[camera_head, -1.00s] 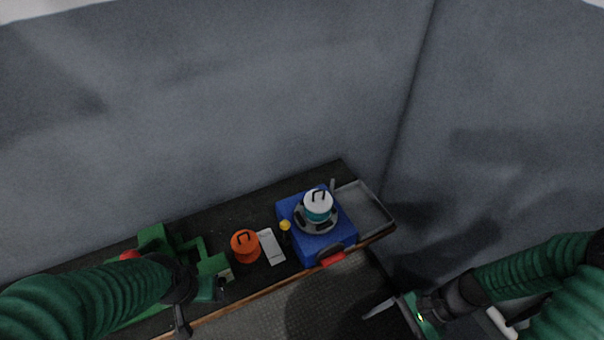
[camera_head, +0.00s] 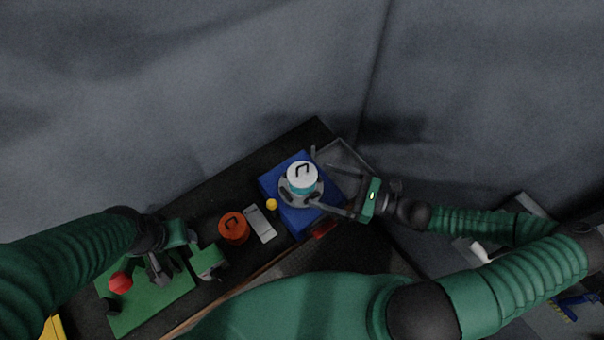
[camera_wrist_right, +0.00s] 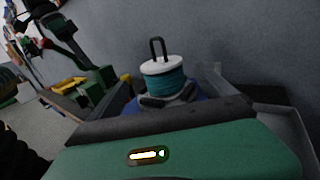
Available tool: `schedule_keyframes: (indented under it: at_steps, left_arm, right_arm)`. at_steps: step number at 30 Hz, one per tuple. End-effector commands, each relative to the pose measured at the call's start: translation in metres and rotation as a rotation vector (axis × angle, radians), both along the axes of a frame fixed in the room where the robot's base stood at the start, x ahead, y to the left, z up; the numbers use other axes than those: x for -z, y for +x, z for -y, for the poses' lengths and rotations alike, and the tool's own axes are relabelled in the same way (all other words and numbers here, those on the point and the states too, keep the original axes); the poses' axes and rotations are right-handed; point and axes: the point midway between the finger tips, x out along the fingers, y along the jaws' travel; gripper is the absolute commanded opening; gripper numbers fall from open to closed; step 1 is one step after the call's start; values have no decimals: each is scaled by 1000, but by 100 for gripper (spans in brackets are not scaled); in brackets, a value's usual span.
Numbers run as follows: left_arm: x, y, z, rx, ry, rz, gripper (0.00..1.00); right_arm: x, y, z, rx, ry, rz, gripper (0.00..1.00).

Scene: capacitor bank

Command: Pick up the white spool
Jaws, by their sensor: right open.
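The white spool (camera_head: 302,171) has a white top, a teal winding and a black loop handle. It stands upright on a grey round holder on a blue block (camera_head: 275,187). My right gripper (camera_head: 318,183) is open, coming from the right, with its fingers pointing at the spool and reaching toward either side of it. In the right wrist view the spool (camera_wrist_right: 163,78) stands ahead, between the spread fingers; contact does not show. My left gripper (camera_head: 176,264) hangs over the green board at left; its jaw opening is unclear.
An orange spool (camera_head: 234,229) with a black handle, a white card (camera_head: 260,224) and a yellow knob (camera_head: 271,204) lie left of the blue block. A grey tray (camera_head: 345,158) is behind the right fingers. A red part (camera_head: 324,229) is at the block's front. Grey walls stand behind.

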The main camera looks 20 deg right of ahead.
Motion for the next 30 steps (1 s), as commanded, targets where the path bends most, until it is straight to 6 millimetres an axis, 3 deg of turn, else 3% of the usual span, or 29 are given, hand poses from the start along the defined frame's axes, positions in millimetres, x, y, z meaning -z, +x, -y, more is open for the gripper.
schedule_keyframes:
  at_steps: [12,20,30]
  left_arm:
    - [-26,0,0,0,0,0,57]
    - [-25,0,0,0,0,0,57]
    - [-25,0,0,0,0,0,57]
  right_arm:
    - [-3,40,-48,-2,1,0,94]
    - [1,45,-52,0,-3,-1,94]
    - [1,44,-52,0,-3,-1,52]
